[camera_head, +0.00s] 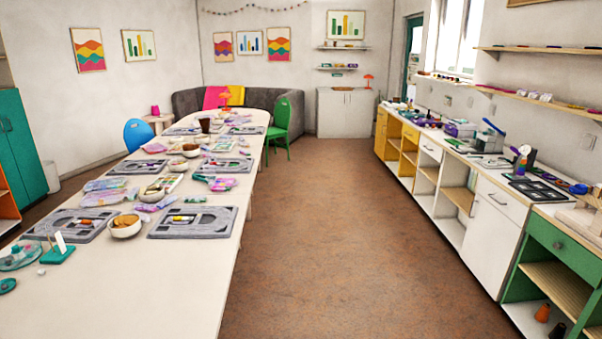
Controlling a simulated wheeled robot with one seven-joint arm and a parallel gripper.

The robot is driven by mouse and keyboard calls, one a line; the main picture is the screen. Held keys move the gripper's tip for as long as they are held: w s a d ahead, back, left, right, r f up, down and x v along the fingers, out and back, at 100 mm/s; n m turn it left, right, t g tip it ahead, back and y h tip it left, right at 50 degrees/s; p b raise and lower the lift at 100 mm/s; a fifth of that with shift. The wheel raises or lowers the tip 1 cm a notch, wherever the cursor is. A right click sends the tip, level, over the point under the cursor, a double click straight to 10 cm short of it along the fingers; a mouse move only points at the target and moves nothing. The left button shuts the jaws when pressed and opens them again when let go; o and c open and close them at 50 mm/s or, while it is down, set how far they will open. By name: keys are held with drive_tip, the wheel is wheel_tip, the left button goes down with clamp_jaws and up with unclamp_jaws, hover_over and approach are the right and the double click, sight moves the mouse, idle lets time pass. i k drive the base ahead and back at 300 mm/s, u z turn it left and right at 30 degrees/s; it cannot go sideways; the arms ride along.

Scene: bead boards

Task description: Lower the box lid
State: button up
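My gripper is not in view. I cannot clearly pick out a box with a raised lid at this size. A purple and grey box-like item (460,129) stands on the right counter, too small to tell whether it has a lid. A round clear container with teal parts (20,256) lies at the near left of the long table.
The long white table (185,300) on the left holds several grey bead boards (193,222), bowls (124,226) and bead packs. The counter (490,222) runs along the right wall. Brown floor (330,230) between them is clear. A green chair (287,122) stands at the table's far end.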

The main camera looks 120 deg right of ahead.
sight(223, 183)
drive_tip(key=z, duration=0.45)
drive_tip(key=i, duration=4.3)
drive_tip(key=z, duration=3.1)
drive_tip(key=i, duration=4.4)
drive_tip(key=z, duration=1.95)
